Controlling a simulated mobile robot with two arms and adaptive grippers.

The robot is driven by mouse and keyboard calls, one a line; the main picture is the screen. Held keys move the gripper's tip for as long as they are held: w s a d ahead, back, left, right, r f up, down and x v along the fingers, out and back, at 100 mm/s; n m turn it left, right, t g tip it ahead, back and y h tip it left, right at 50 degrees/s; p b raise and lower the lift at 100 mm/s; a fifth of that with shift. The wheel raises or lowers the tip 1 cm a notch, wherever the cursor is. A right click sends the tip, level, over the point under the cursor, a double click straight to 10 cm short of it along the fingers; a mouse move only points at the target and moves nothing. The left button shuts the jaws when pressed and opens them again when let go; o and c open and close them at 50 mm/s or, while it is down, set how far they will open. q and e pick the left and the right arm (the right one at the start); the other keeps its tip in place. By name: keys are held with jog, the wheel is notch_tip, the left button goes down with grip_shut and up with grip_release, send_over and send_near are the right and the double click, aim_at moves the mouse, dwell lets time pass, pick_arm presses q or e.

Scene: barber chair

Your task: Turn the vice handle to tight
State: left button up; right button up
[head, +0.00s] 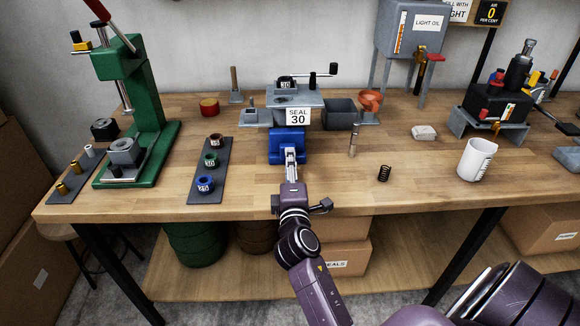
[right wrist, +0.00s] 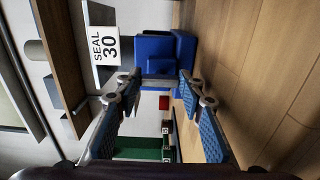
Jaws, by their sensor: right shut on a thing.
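My right gripper (head: 291,157) reaches in from the front and is shut at the front of the vice. In the right wrist view the vice (right wrist: 158,55) lies straight ahead, and a grey vice handle bar (right wrist: 152,85) runs across between my blue-padded fingers (right wrist: 162,92). In the head view the handle is mostly hidden by my gripper. My left gripper is out of view.
A green press (head: 150,115) stands at the left, with a dark strip of small cups (head: 209,168) beside it. A spring (head: 384,173), a small upright rod (head: 353,142) and a white mug (head: 477,160) stand to the right. The bench front between vice and mug is mostly clear.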

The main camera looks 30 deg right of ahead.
jog(key=shift+f, duration=0.15)
jog(key=o, duration=1.2)
jog(key=shift+s, duration=0.1)
jog(key=shift+c, duration=0.2)
